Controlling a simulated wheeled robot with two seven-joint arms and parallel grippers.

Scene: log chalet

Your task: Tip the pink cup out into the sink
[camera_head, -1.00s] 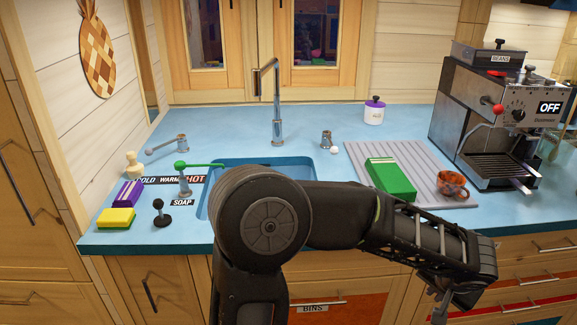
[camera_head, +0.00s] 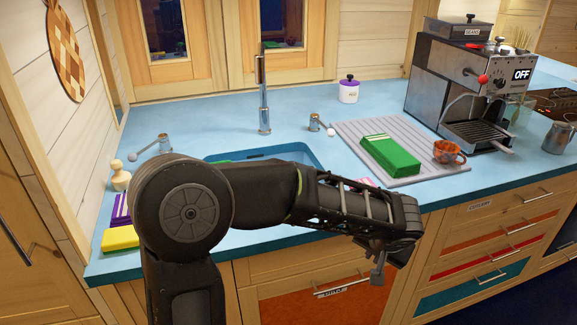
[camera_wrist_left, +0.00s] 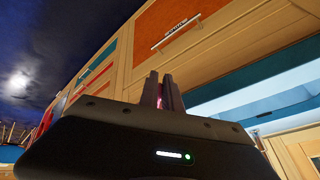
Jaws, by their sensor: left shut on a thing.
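The blue sink (camera_head: 292,149) is set in the counter, and my left arm hides much of its front. My left gripper (camera_head: 378,272) hangs in front of the drawer fronts, below the counter edge and to the right of the sink. In the left wrist view its fingers (camera_wrist_left: 166,92) are close together with a pinkish sliver between them. The pink cup's full shape is hidden there. A small pink patch (camera_head: 363,182) shows just above my forearm at the counter's front; I cannot tell what it belongs to. My right gripper is out of view.
A tall tap (camera_head: 263,95) stands behind the sink. A ridged drainer (camera_head: 400,140) to its right bears a green box (camera_head: 390,155) and an orange-brown cup (camera_head: 449,152). A coffee machine (camera_head: 462,90) stands further right. A yellow sponge (camera_head: 120,238) lies at left.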

